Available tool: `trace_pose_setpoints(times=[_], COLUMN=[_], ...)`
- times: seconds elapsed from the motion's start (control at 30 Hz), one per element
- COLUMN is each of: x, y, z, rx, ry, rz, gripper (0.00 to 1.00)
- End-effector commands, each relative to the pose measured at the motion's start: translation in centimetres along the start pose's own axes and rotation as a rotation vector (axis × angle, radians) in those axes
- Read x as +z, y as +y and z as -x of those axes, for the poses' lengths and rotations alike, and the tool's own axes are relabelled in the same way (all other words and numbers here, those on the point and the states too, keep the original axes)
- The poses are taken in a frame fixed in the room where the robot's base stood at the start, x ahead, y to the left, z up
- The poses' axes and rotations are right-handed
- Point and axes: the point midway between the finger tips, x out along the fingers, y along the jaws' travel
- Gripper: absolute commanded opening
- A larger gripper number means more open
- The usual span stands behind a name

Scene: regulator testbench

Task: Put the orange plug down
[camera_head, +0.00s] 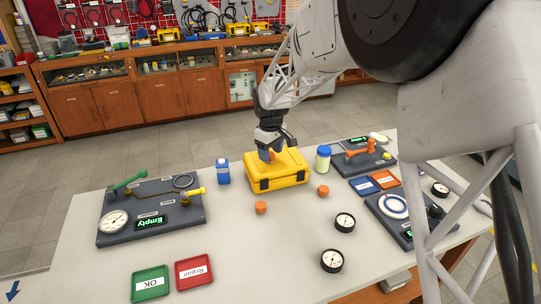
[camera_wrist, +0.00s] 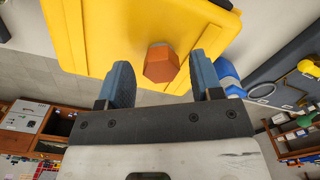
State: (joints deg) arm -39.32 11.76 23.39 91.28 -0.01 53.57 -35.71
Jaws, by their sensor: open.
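An orange hexagonal plug (camera_wrist: 161,64) is at the lid of the yellow case (camera_wrist: 95,30) in the wrist view. It appears to rest on the lid, but its contact is hidden. My gripper (camera_wrist: 160,76) is open, with one blue finger on each side of the plug and a small gap at both sides. In the head view my gripper (camera_head: 266,154) is low over the yellow case (camera_head: 280,180), mostly covering this plug (camera_head: 272,156). Two more orange plugs stand on the table, one in front of the case (camera_head: 261,207) and one to its right (camera_head: 323,190).
A blue bottle (camera_head: 222,171) stands left of the case, and a white-and-blue jar (camera_head: 323,158) right of it. Testbench boards (camera_head: 152,222) lie at both sides. Green and red trays (camera_head: 150,284) and loose gauges (camera_head: 332,260) are nearer; the front middle table (camera_head: 260,260) is clear.

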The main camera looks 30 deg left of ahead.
Motion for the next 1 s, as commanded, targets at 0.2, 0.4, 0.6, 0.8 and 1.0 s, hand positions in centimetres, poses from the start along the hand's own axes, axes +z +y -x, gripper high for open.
trace_pose_setpoints(times=[0.2, 0.4, 0.6, 0.8, 1.0], x=[-0.1, 0.0, 0.0, 0.0, 0.0], y=[0.0, 0.0, 0.0, 0.0, 0.0], z=[3.2, 6.5, 9.0, 10.2, 10.4], rx=[0.002, 0.001, 0.0, 0.0, 0.0], ry=[0.002, 0.002, 0.001, 0.0, 0.0], rz=[0.0, 0.0, 0.0, 0.0, 0.0], gripper=[0.6, 0.6, 0.6, 0.6, 0.6])
